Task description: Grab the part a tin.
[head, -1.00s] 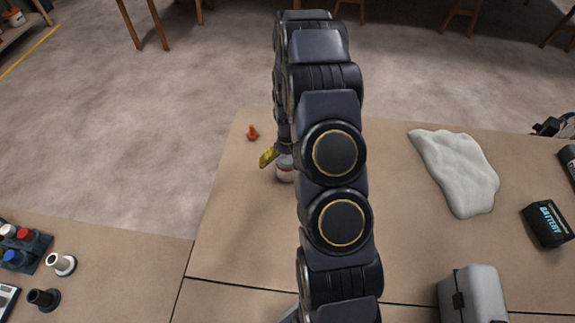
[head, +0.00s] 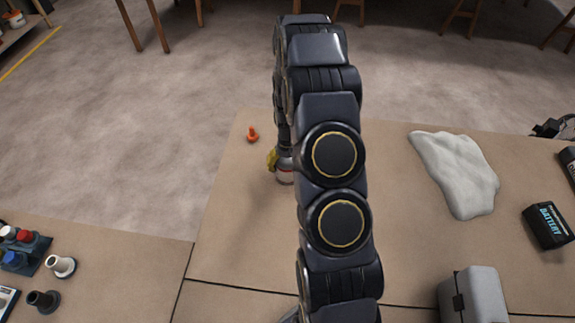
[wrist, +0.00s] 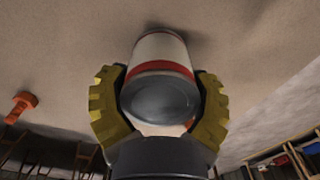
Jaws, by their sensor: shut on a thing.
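The part a tin (wrist: 160,60) is a white can with red bands and a grey end. In the wrist view it sits between the two yellow fingers of my gripper (wrist: 160,92), one on each side, with its grey end facing the camera. In the head view the tin (head: 285,177) is at the far left part of the table, partly hidden by my arm. My gripper (head: 279,161) is at its upper part, shut on it. The tin looks upright on or close to the tabletop; a lift cannot be made out.
A small orange part (head: 252,134) stands left of the tin, near the table's far edge. A whitish cloth (head: 455,170), a battery (head: 547,224) and a grey case (head: 472,294) lie on the right. The tabletop (head: 235,215) in front of the tin is clear.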

